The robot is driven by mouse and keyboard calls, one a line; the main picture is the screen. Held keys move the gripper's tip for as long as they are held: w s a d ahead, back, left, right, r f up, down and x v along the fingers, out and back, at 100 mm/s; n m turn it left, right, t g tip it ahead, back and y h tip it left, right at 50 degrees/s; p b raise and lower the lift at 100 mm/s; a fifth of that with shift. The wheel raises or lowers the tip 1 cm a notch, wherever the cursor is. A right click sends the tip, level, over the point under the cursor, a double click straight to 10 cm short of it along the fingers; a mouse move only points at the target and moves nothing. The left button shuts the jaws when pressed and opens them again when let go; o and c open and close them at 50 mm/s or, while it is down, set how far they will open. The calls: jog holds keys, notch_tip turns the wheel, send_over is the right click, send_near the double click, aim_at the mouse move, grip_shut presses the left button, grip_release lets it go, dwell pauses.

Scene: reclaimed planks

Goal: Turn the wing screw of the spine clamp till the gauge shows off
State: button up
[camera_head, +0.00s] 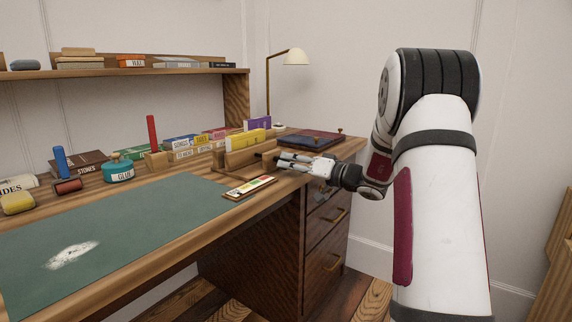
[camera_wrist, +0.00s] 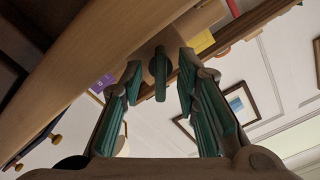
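In the wrist view the wing screw (camera_wrist: 160,74) shows as a dark upright wing in front of a wooden block. My open fingers (camera_wrist: 160,68) stand on either side of it, with a gap on both sides. The gauge (camera_head: 250,187), a small wooden strip with coloured bands, lies in front of the clamp. Its reading is too small to tell.
Several upright books (camera_head: 188,147) stand behind the clamp. A glue pot (camera_head: 118,171) is farther left. The green mat (camera_head: 130,225) is mostly clear.

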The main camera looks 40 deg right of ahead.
jog(key=v, duration=1)
dwell(1.0)
